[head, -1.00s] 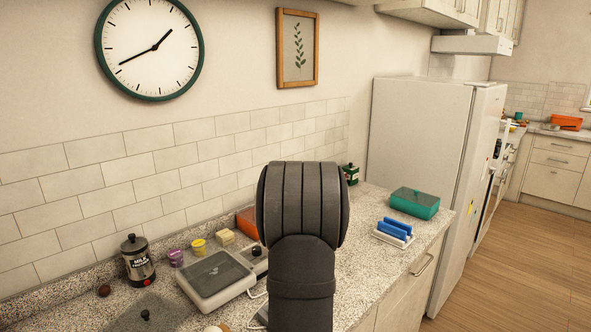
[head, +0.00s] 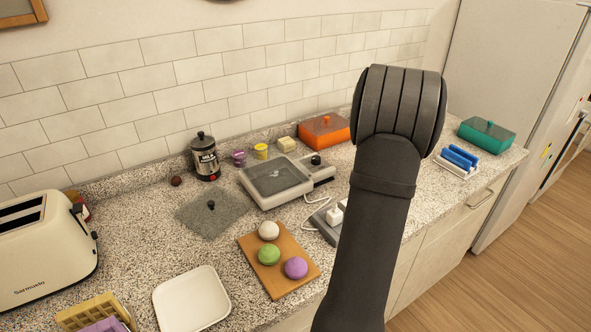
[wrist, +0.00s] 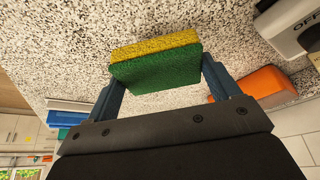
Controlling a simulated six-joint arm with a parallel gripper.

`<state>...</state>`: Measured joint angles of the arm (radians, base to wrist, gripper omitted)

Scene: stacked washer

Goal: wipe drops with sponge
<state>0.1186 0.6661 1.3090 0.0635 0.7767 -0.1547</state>
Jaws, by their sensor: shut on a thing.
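In the wrist view, my gripper (wrist: 157,80) is shut on a sponge (wrist: 160,67) with a green side and a yellow side. The sponge sits between the two blue-grey fingers, with the speckled counter (wrist: 70,45) behind it. I cannot tell whether the sponge touches the counter. In the head view, my dark arm hides the gripper and the sponge. I cannot make out any drops on the visible counter (head: 130,235); part of it is hidden behind my arm.
A board (head: 270,283) holds three balls. A white tray (head: 192,300) and toaster (head: 45,245) are left. A blue-and-white rack (head: 458,162) and teal box (head: 486,137) are right.

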